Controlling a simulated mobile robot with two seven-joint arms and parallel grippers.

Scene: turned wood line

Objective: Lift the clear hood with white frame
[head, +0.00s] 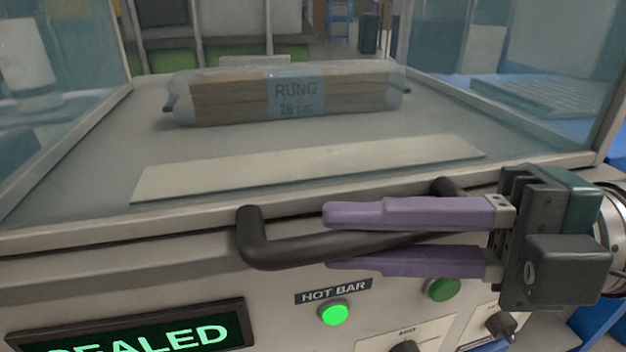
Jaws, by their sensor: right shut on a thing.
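The clear hood (60,160) has see-through walls and a pale frame, and it sits down on the machine. Its dark handle (262,250) sticks out from the front frame bar. My right gripper (335,238) comes in from the right with purple fingers, one above and one below the handle bar, shut on it. The handle's middle is partly hidden by the fingers. Under the hood lies a wrapped bundle of wooden rungs (228,100) labelled RUNG. My left gripper is not in view.
A pale flat strip (300,170) lies in front of the bundle. Below the handle, the front panel has a lit green button (333,313) under a HOT BAR label, another green button (443,288), a dark knob (500,324) and a green display (140,338) whose visible letters read EALED.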

